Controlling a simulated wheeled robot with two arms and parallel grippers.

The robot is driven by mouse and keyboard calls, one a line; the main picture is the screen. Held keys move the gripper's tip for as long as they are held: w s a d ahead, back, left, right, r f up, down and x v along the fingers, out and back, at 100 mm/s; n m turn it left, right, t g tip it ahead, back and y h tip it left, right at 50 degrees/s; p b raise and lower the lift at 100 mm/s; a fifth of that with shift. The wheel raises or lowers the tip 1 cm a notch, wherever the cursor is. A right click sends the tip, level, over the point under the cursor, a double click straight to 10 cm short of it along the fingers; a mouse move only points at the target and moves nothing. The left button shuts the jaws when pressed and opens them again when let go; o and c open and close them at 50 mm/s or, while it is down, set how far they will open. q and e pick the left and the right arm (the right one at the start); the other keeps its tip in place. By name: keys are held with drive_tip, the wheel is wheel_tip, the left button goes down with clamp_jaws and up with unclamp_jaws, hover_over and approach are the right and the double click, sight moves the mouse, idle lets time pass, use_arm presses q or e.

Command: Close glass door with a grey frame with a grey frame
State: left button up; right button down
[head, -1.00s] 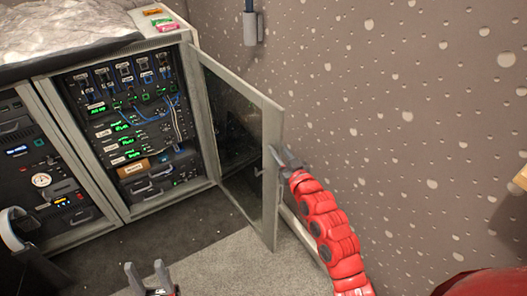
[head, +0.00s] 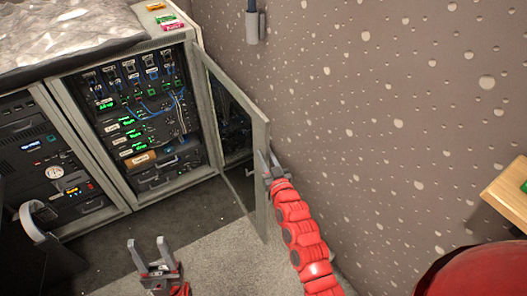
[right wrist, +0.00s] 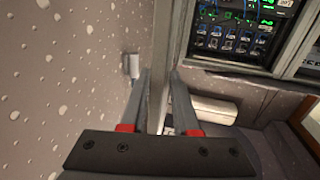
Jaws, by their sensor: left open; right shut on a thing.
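The glass door with a grey frame (head: 259,140) stands ajar, hinged at the right side of the rack cabinet and jutting out toward me. My right gripper (head: 268,165) is shut on the door's free edge, partway down it. In the right wrist view its two fingers (right wrist: 160,95) lie on either side of the door frame (right wrist: 164,60). My left gripper (head: 149,252) is open and empty over the carpet, apart from the door.
The rack cabinet (head: 208,120) holds lit gear with blue cables. A speckled wall (head: 380,110) rises close to the right of the door. A wooden tabletop (head: 508,192) stands at the right edge. The carpet (head: 215,255) before the cabinet is clear.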

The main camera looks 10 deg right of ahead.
drive_tip(key=shift+s+a, duration=0.1)
drive_tip(key=shift+a, duration=0.3)
drive_tip(key=shift+p, duration=0.3)
drive_tip(key=shift+s+a+r+m+h+p, duration=0.1)
drive_tip(key=shift+a+r+m+h+p, duration=0.15)
drive_tip(key=shift+p, duration=0.35)
drive_tip(key=shift+s+a+m+h+p, duration=0.15)
drive_tip(key=shift+a+p, duration=0.15)
drive_tip(key=shift+p, duration=0.3)
drive_tip(key=s+a+h+p, duration=0.1)
drive_tip(key=a+p, duration=0.5)
drive_tip(key=shift+s+f+m+h, duration=0.2)
drive_tip(key=shift+f+m+h, duration=0.1)
drive_tip(key=shift+m+h, duration=0.1)
drive_tip(key=shift+a, duration=0.1)
